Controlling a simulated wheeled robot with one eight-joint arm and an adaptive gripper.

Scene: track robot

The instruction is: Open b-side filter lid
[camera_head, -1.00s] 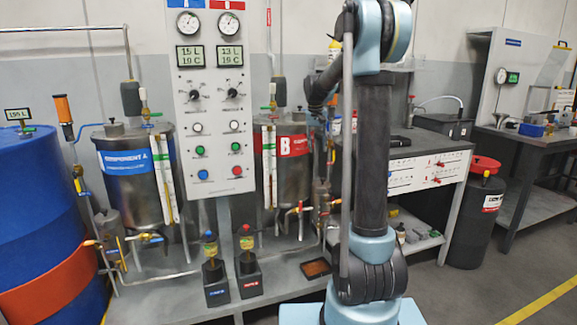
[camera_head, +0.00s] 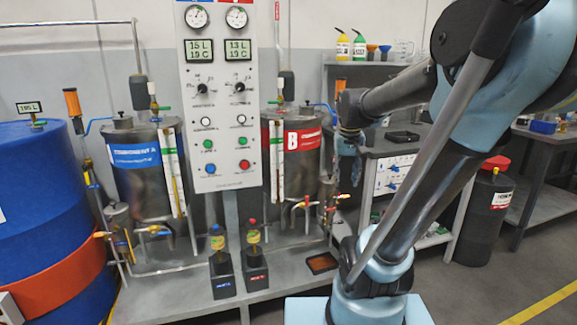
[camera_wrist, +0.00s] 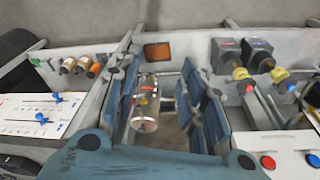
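The B-side tank (camera_head: 293,172) stands behind the bench with a red label marked B. A small metal filter cylinder (camera_head: 326,190) stands to its lower right, among pipes and valves, and is small and partly unclear here. My gripper (camera_head: 348,172) hangs above and right of that cylinder, pointing down. In the wrist view my gripper (camera_wrist: 163,98) is open, its blue fingers spread left and right. A shiny metal cylinder (camera_wrist: 147,108) appears between them, nearer the left finger, with no visible contact. I cannot make out lid details.
The control panel (camera_head: 222,110) stands left of my gripper. Two bottles in black holders (camera_head: 222,270) and a brown tray (camera_head: 321,263) are on the bench. A white panel with blue handles (camera_wrist: 38,115) lies at the wrist view's left. Valves and pipes crowd the filter.

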